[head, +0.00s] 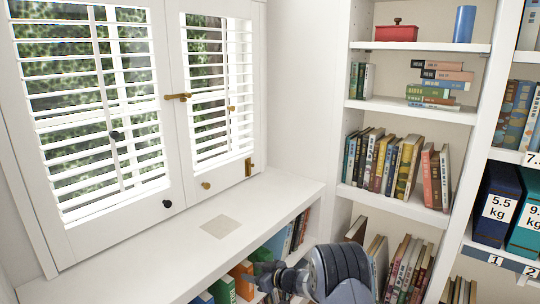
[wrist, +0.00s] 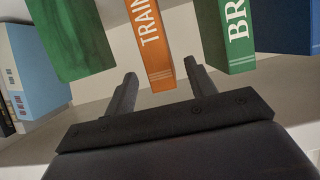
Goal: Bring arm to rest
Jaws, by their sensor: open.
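My gripper (head: 268,275) is low in the head view, in front of the book row under the white window ledge. In the wrist view its two dark fingers (wrist: 160,72) stand apart with nothing between them. An orange book (wrist: 150,45) with "TRAIN" on its spine is beyond the gap between the fingers. A green book (wrist: 228,35) marked "BR" stands to its right. A plain green book (wrist: 72,38) to the left looks larger and tilted. Whether a finger touches any book cannot be told.
The white ledge (head: 150,265) bears only a flat beige square (head: 221,227). Shuttered windows (head: 90,100) rise behind it. A white bookcase (head: 415,207) with books, a red box (head: 396,33) and a blue cylinder (head: 464,24) stands right. Weight-labelled boxes (head: 497,203) are far right.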

